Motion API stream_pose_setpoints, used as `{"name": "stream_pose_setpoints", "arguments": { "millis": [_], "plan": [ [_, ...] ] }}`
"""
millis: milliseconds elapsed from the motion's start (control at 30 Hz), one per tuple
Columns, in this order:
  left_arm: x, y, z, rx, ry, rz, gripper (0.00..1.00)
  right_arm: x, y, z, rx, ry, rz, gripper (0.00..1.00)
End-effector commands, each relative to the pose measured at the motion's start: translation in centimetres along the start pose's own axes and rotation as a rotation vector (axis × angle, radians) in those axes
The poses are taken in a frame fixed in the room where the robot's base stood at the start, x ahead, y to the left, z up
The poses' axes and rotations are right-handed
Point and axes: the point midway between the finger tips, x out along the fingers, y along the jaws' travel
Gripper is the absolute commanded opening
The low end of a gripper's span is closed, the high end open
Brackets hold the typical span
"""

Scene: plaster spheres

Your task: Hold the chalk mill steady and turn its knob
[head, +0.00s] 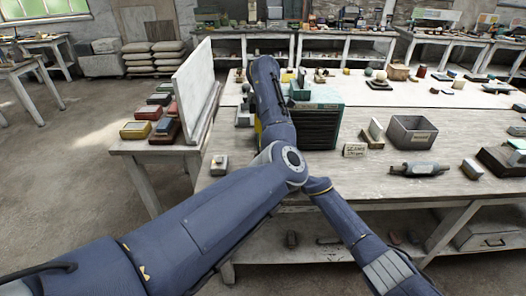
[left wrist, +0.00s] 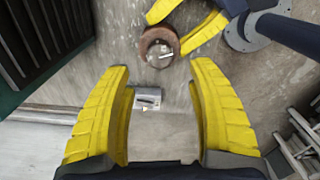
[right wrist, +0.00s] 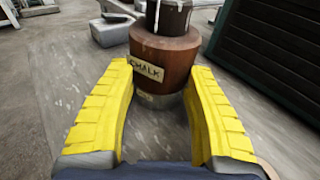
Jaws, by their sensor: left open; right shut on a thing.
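The chalk mill (right wrist: 165,52) stands upright in the right wrist view, a reddish-brown wooden body with a CHALK label, a dark upper part and a grey lower part. My right gripper (right wrist: 162,72) is shut on it, one yellow finger on each side. In the left wrist view the mill's round brown top (left wrist: 152,36) shows from above near the right gripper's yellow fingers. My left gripper (left wrist: 161,67) is open and empty, with the mill beyond its fingertips. In the head view my left arm hides the mill; only a bit of yellow gripper shows beside it.
A dark slatted cabinet (head: 313,125) stands close to the right of my left arm. A small grey block with a card (head: 219,163) sits near the table's front left corner. A grey bin (head: 411,133) stands farther right. A white upright panel (head: 196,85) is to the left.

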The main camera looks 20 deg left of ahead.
Motion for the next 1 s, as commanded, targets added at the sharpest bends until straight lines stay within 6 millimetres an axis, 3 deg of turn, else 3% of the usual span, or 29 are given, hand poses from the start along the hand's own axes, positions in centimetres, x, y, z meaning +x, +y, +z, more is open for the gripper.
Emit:
{"name": "stream_pose_setpoints", "arguments": {
  "millis": [100, 400, 633, 1000],
  "plan": [
    [2.1, 0.0, -0.1, 0.0, 0.002, 0.0, 0.58, 0.0, 0.1, -0.2, 0.0, 0.002, 0.0, 0.19],
    [5.8, 0.0, -0.1, 0.0, 0.002, 0.001, 0.58, 0.0, 0.0, -0.2, 0.0, 0.002, 0.0, 0.19],
    [6.9, 0.0, 0.0, 0.001, 0.001, 0.001, 0.58, 0.0, 0.0, -0.2, 0.0, 0.002, 0.0, 0.19],
    [7.0, 0.0, 0.0, 0.001, 0.0, 0.001, 0.56, 0.0, 0.0, -0.1, 0.0, 0.002, 0.0, 0.19]
  ]
}}
